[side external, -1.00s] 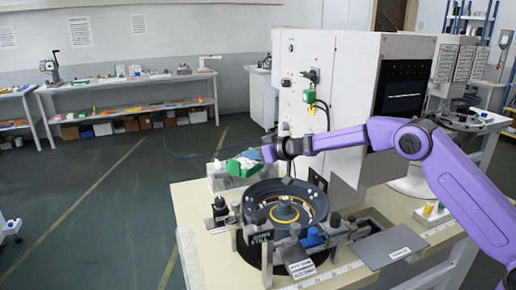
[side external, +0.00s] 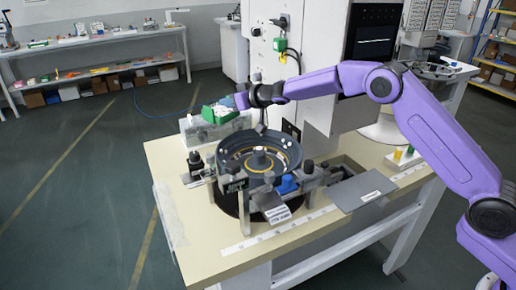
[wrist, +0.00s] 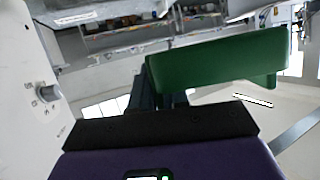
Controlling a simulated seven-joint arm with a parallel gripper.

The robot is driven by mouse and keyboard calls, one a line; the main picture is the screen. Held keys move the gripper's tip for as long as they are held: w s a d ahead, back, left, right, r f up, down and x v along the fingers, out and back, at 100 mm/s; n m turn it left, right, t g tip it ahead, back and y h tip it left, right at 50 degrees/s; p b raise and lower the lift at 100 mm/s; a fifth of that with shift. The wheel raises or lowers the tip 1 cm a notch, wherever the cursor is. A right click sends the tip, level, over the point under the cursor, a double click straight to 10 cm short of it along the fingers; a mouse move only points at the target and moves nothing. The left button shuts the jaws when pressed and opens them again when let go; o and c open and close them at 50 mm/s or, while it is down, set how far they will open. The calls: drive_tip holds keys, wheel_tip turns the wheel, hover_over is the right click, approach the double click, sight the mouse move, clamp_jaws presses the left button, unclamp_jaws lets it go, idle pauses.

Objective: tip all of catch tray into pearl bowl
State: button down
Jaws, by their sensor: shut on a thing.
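The green catch tray (side external: 214,113) is in my gripper (side external: 236,102), held in the air behind and to the left of the bowl in the side view. In the wrist view the tray (wrist: 220,58) shows as a green wall, tilted in the picture; its inside is hidden there, and its contents are too small to tell. The dark fingers (wrist: 160,100) are shut at its near end. The pearl bowl (side external: 291,152) is a round dark bowl with a yellowish ring and a central hub, standing on the table. A few small pale spots show inside it.
A clear box (side external: 227,129) stands on the table under the tray. A black knobbed post (side external: 196,162) is left of the bowl, and metal brackets with a blue block (side external: 287,185) are at its front. A grey plate (side external: 355,192) lies right. A white cabinet (side external: 322,85) stands behind.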

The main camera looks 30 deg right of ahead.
drive_tip(key=shift+d+f+m+h, duration=0.15)
drive_tip(key=shift+d+m+h, duration=0.25)
drive_tip(key=shift+d, duration=0.05)
drive_tip(key=shift+s+d+f, duration=0.1)
drive_tip(key=shift+d+f, duration=0.1)
drive_tip(key=shift+d, duration=0.15)
drive_tip(key=shift+d+t, duration=0.1)
drive_tip(key=shift+t, duration=0.2)
drive_tip(key=shift+s+r, duration=0.1)
drive_tip(key=shift+s, duration=0.05)
